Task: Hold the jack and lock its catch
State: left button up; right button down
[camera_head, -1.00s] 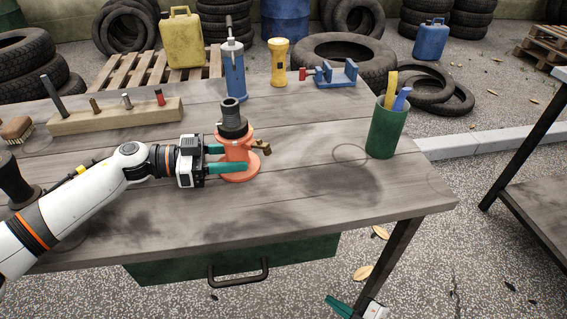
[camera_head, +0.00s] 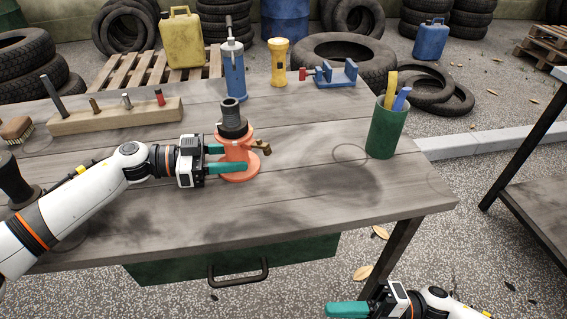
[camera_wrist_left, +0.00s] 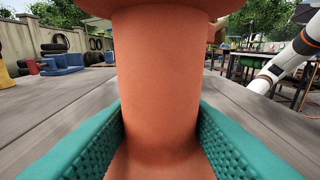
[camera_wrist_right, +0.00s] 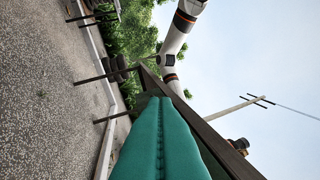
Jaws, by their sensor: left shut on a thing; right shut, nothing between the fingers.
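The orange jack (camera_head: 240,164) stands upright on the workbench, with a dark threaded screw (camera_head: 232,116) on top. Its brass-coloured catch (camera_head: 261,147) sticks out on the right side, away from my left gripper. My left gripper (camera_head: 228,159) is shut on the jack's body, a finger on each side; the left wrist view shows the orange column (camera_wrist_left: 158,80) between the green pads. My right gripper (camera_head: 340,309) is shut and empty, low in front of the bench's right end. Its closed fingers fill the lower middle of the right wrist view (camera_wrist_right: 160,135).
A green cup (camera_head: 386,130) with markers stands right of the jack. A wooden block with pegs (camera_head: 115,117), a blue bottle jack (camera_head: 234,75), a yellow flashlight (camera_head: 278,62) and a blue vise (camera_head: 336,75) stand behind. The front right bench top is clear.

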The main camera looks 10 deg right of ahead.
jog(key=w+a+r+n+t+h, duration=0.1)
jog(key=w+a+r+n, duration=0.1)
jog(key=a+r+n, duration=0.3)
jog(key=w+r+n+h, duration=0.1)
jog(key=w+r+n, duration=0.2)
jog(key=r, duration=0.3)
jog(key=w+d+r+n+t+h, duration=0.1)
jog(key=w+r+t+h, duration=0.1)
jog(key=w, duration=0.1)
jog(key=w+d+r+n+t+h, duration=0.2)
jog(key=r+t, duration=0.1)
jog(key=w+d+r+n+t+h, duration=0.1)
jog(key=w+d+r+n+t, duration=0.1)
jog(key=w+t, duration=0.1)
jog(key=shift+w+d+r+h, duration=0.2)
jog(key=shift+w+h, duration=0.1)
jog(key=shift+h, duration=0.1)
jog(key=shift+w+d+f+h, duration=0.1)
jog(key=shift+d+f+h, duration=0.05)
jog(key=shift+f+h, duration=0.3)
